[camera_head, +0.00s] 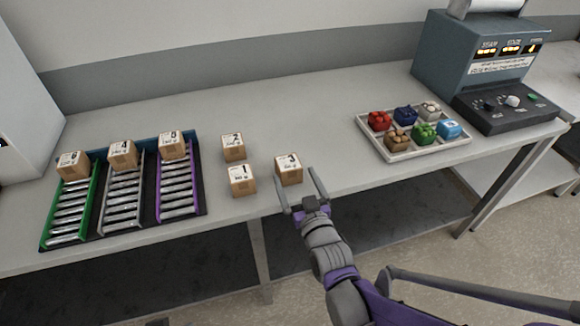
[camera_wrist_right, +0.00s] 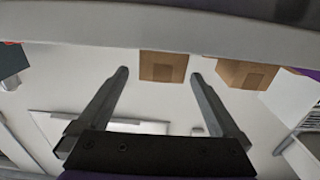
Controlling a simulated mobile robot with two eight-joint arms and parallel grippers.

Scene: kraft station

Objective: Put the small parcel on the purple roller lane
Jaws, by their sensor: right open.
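Several cardboard parcels with white numbered labels show in the head view, all of similar size, so I cannot tell which is the small one. Parcel 3 (camera_head: 288,169), parcel 1 (camera_head: 242,180) and parcel 2 (camera_head: 233,147) stand on the table. The purple roller lane (camera_head: 177,192) is the rightmost of three lanes, with parcel 5 (camera_head: 172,145) at its far end. My right gripper (camera_head: 296,175) is open at parcel 3, near the table's front edge. In the right wrist view, a parcel (camera_wrist_right: 163,66) shows between the open fingers, with no grip visible. My left gripper is not in view.
The green lane (camera_head: 70,212) holds parcel 6 (camera_head: 72,164) at its far end, and the grey lane (camera_head: 124,203) holds parcel 4 (camera_head: 122,154). A white tray (camera_head: 398,155) of small coloured items and a grey machine (camera_head: 475,65) stand to the right. The table's middle back is clear.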

